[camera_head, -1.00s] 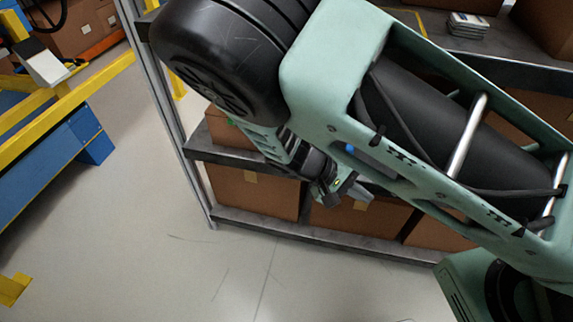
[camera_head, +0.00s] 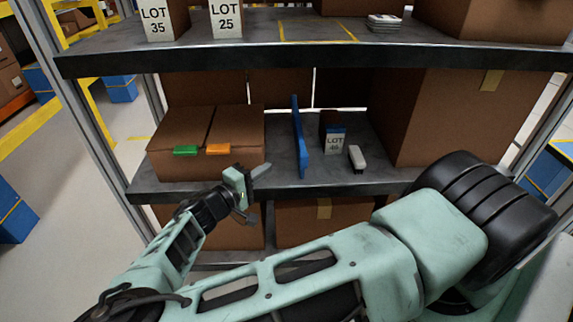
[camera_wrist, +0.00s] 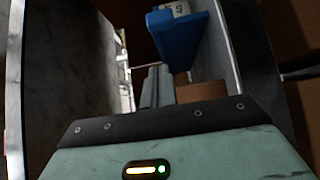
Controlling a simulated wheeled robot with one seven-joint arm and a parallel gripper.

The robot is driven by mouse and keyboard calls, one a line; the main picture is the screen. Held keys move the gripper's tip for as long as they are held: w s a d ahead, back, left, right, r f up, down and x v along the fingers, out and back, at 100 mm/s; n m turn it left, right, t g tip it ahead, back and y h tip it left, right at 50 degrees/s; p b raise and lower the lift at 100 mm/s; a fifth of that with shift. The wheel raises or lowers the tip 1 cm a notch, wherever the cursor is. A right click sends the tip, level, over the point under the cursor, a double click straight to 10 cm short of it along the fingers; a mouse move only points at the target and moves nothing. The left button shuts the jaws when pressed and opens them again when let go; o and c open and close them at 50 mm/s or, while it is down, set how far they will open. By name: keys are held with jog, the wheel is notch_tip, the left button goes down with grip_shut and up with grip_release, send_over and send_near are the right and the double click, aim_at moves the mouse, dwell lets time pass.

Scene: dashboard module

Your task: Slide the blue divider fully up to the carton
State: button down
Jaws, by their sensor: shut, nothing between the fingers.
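The blue divider (camera_head: 301,145) stands upright on the middle shelf, its narrow front edge facing me. A brown carton (camera_head: 208,155) with a green and an orange tag stands to its left, with a gap of bare shelf between them. A larger brown carton (camera_head: 440,125) stands further right. My gripper (camera_head: 262,169) is shut and empty, at the shelf's front edge before the tagged carton's right side, left of the divider and apart from it. In the wrist view the shut fingers (camera_wrist: 157,88) point towards the blue divider (camera_wrist: 182,42).
The upper shelf (camera_head: 270,55) overhangs, bearing LOT 35 and LOT 25 boxes. A metal post (camera_head: 95,130) stands at the left. More cartons lie below.

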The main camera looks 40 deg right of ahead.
jog(key=s+d, duration=0.1)
jog(key=d, duration=0.6)
jog(key=shift+s, duration=0.3)
jog(key=shift+d, duration=0.15)
jog(key=s+d+p, duration=0.2)
jog(key=s+d, duration=0.2)
jog(key=d, duration=0.2)
jog(key=shift+s+d, duration=0.2)
jog(key=shift+s, duration=0.1)
